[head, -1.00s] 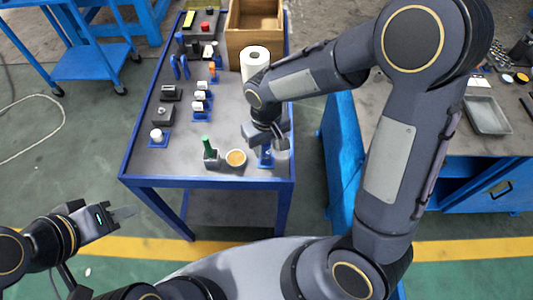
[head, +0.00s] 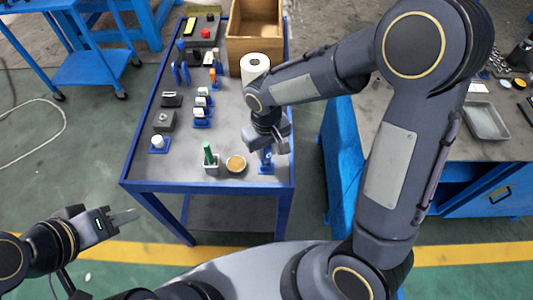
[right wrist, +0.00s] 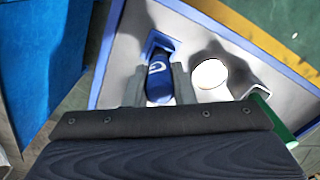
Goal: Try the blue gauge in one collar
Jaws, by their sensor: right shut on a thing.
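The blue gauge (right wrist: 158,82) carries a white letter and stands between my right gripper's two fingers in the right wrist view. My right gripper (head: 268,148) is shut on it at the table's front right corner. A blue base (head: 266,169) shows directly below; whether the gauge still touches it I cannot tell. White collars (head: 202,101) sit on blue stands in a row up the table's middle.
A green-topped holder (head: 210,158) and a round tan-topped dish (head: 236,163) stand just left of my right gripper. A white roll (head: 254,68) and a wooden box (head: 254,35) are at the back. A second bench (head: 480,140) is at right.

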